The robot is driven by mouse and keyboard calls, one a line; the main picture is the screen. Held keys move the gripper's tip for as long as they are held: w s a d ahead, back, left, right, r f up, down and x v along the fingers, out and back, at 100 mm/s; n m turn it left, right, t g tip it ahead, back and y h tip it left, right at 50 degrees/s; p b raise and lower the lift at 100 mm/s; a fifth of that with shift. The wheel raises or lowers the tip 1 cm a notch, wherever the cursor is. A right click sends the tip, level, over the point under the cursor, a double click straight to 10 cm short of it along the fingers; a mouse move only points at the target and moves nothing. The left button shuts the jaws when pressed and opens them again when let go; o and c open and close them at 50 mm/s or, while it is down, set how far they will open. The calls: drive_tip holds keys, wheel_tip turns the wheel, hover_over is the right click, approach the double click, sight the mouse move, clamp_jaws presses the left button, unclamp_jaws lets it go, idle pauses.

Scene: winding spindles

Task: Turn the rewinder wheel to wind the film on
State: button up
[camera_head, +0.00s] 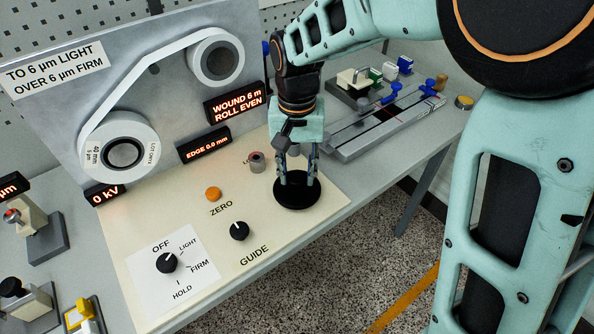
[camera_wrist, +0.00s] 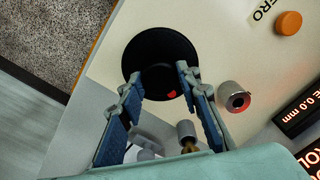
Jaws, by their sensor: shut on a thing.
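The rewinder wheel, a round black disc (camera_head: 297,196), lies flat near the panel's right edge. It also shows in the wrist view (camera_wrist: 155,48), with a red mark. My gripper (camera_head: 299,180) points down over the wheel. Its blue fingers (camera_wrist: 158,84) are apart, at the wheel's near side, and shut on the wheel; the exact contact is partly hidden. Film (camera_head: 150,70) runs from the upper roll (camera_head: 216,60) to the lower roll (camera_head: 119,146), labelled 40 mm, 5 µm. The display (camera_head: 236,103) reads WOUND 6 m, ROLL EVEN.
A selector knob (camera_head: 167,263), guide knob (camera_head: 239,231), orange ZERO button (camera_head: 213,194) and grey-and-red button (camera_head: 257,162) share the cream panel. Displays show EDGE 0.0 mm (camera_head: 204,145) and 0 kV (camera_head: 105,194). A metal rail fixture (camera_head: 385,125) stands to the right.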

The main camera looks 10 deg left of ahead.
sight(297, 176)
drive_tip(key=o, duration=1.2)
drive_tip(key=shift+c, duration=0.2)
wheel_tip(297, 176, up, 12)
